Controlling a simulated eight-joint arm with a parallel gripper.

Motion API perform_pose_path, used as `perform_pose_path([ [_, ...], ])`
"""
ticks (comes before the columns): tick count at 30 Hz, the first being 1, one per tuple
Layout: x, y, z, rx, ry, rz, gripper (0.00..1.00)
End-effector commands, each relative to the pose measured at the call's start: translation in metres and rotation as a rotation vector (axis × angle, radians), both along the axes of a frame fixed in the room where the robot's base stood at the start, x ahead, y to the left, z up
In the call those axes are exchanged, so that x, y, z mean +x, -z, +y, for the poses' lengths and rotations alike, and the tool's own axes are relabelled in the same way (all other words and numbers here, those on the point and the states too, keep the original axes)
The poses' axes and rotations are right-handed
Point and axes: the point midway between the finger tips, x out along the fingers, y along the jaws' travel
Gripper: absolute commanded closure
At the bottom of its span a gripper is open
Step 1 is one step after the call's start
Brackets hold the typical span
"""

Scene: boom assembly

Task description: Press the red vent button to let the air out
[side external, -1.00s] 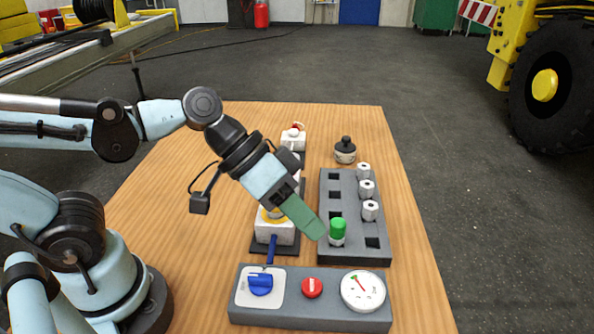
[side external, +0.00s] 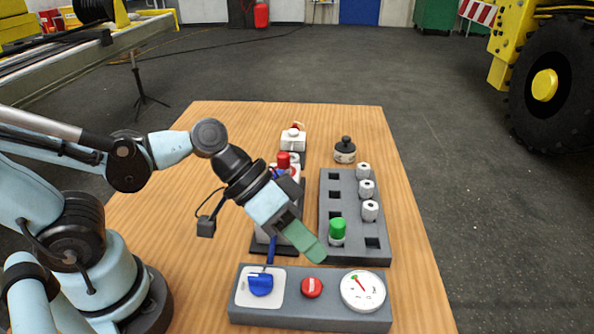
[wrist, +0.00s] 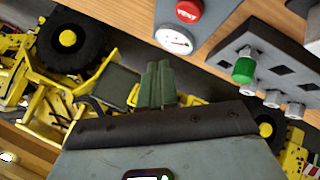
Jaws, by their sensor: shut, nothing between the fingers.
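The red vent button (side external: 312,287) sits on the grey control panel (side external: 240,307), between a blue lever switch (side external: 260,284) and a round white gauge (side external: 362,291). The gauge has a red pointer. In the wrist view the red button (wrist: 189,11) is at the top edge with the gauge (wrist: 174,40) below it. My gripper (side external: 322,257) is shut and empty. Its green fingers point down and right, above and behind the button, apart from it. The shut fingertips (wrist: 160,66) also show in the wrist view.
A grey rack (side external: 350,246) stands behind the panel, with a green-capped fitting (side external: 337,231) close to my fingers and several white-grey fittings on its right side. A white valve block with a red top (side external: 283,160) stands behind my gripper. A dark bottle (side external: 345,150) stands farther back.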

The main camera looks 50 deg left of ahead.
Motion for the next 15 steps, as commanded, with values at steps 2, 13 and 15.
perform_pose_path([
  [2, 0.001, 0.007, 0.0, 0.0, 0.0, 0.0, 1.0],
  [13, 0.001, 0.035, 0.0, 0.0, 0.0, 0.0, 1.0],
  [15, 0.001, 0.039, 0.0, 0.0, 0.0, 0.0, 1.0],
])
